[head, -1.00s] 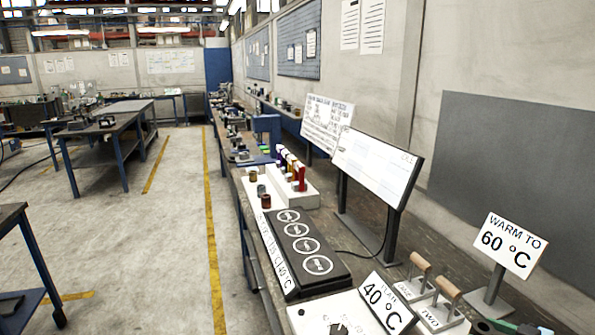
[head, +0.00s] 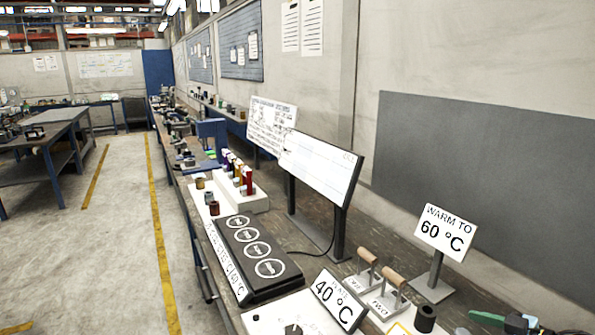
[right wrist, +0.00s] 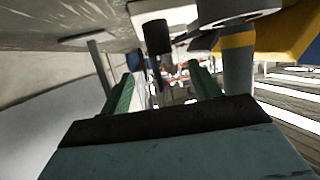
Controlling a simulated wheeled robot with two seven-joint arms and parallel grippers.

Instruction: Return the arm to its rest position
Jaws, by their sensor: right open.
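The microscope arm cannot be made out for sure. In the right wrist view a grey post (right wrist: 238,72) with a yellow band stands right of my fingers, and a dark cylinder (right wrist: 157,37) shows past them at the top. I cannot tell whether either belongs to the microscope. In the head view only a green and dark part of what looks like my right gripper (head: 503,321) shows at the bottom right edge. My left gripper is out of view.
A long bench carries a black plate with round marks (head: 256,254), a 40 °C sign (head: 338,299), two wooden-handled blocks (head: 382,290), a 60 °C sign (head: 445,232), a screen (head: 322,166) and a dark cylinder (head: 426,318). The floor (head: 95,270) to the left is clear.

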